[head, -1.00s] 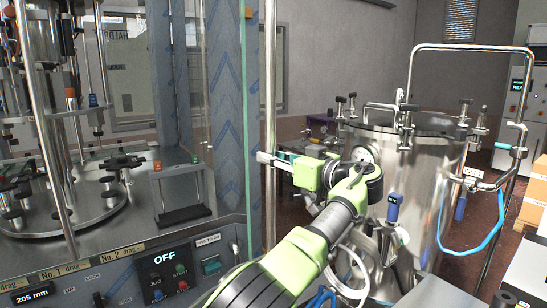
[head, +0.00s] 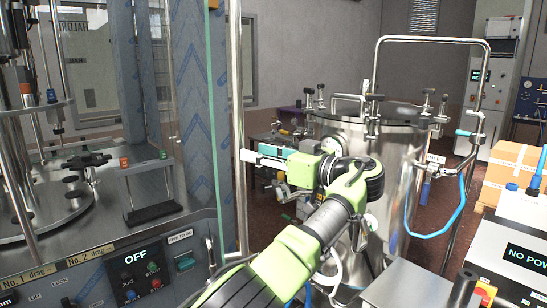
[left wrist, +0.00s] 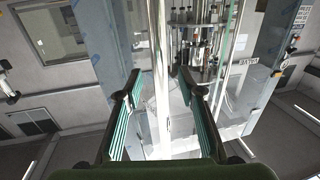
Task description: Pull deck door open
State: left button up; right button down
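The deck door is a clear glass panel with a green edge (head: 214,120) on the machine at left in the head view. A long upright metal bar handle (head: 236,60) stands just right of that edge. My left gripper (head: 250,157) reaches it from the right, with its fingertips at the bar about halfway up. In the left wrist view the bar (left wrist: 160,60) runs between the two green-padded fingers (left wrist: 158,108). They are spread, with a visible gap on each side of the bar. My right gripper is out of view.
A control panel (head: 140,280) reading OFF sits below the door. A steel tank (head: 375,190) with a tall pipe frame stands close behind my left arm. Cardboard boxes (head: 508,170) and a device reading NO POWER (head: 515,250) are at right.

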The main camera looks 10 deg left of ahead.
pick_arm(q)
jog(key=shift+v, duration=2.35)
jog(key=shift+f, duration=0.1)
